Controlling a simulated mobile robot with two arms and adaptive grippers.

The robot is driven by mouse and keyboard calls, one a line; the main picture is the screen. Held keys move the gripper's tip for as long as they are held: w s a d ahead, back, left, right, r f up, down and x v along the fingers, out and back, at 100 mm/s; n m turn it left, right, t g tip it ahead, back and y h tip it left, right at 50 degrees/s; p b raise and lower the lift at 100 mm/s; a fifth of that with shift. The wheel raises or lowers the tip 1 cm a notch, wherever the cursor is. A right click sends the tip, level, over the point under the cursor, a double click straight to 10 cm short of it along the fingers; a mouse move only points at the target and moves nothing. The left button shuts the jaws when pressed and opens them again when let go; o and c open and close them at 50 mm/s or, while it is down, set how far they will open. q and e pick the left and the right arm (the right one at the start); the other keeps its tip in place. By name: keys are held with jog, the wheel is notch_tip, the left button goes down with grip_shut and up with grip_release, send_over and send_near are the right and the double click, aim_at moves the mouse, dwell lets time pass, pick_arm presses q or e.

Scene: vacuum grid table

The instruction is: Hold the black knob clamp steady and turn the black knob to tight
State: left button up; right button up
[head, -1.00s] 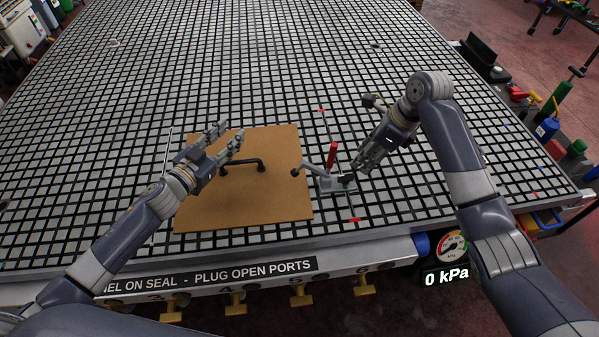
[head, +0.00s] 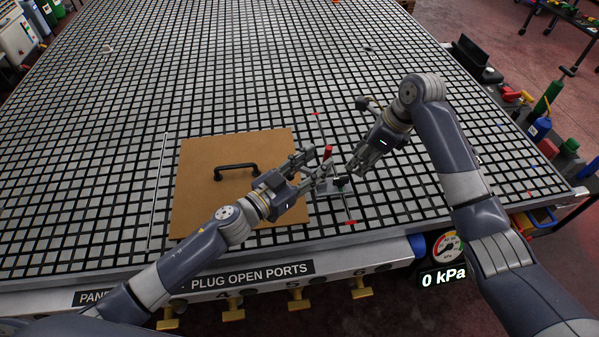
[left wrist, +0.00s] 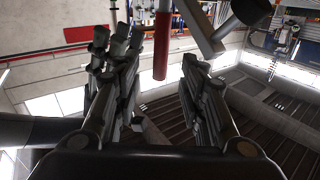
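The clamp stands right of the brown panel (head: 195,190), with a red upright handle (head: 328,152), a grey base (head: 328,192) and a black knob (head: 342,183) at its right side. My left gripper (head: 322,165) is open beside the clamp, its fingers pointing at the handle. In the left wrist view the red handle (left wrist: 161,45) appears beyond the gap between the parted fingers (left wrist: 160,80), not gripped. The left gripper hides part of the clamp's arm. My right gripper (head: 354,168) is just above and right of the knob; whether its fingers are parted is unclear.
The panel carries a black handle (head: 235,168) and lies on the black-and-silver grid table (head: 250,80). Small red marks (head: 348,222) lie near the clamp. A gauge (head: 447,248) with a 0 kPa display (head: 443,277) is at the front edge.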

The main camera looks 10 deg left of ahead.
aim_at(325, 155)
pick_arm(q)
jog(key=x, duration=0.5)
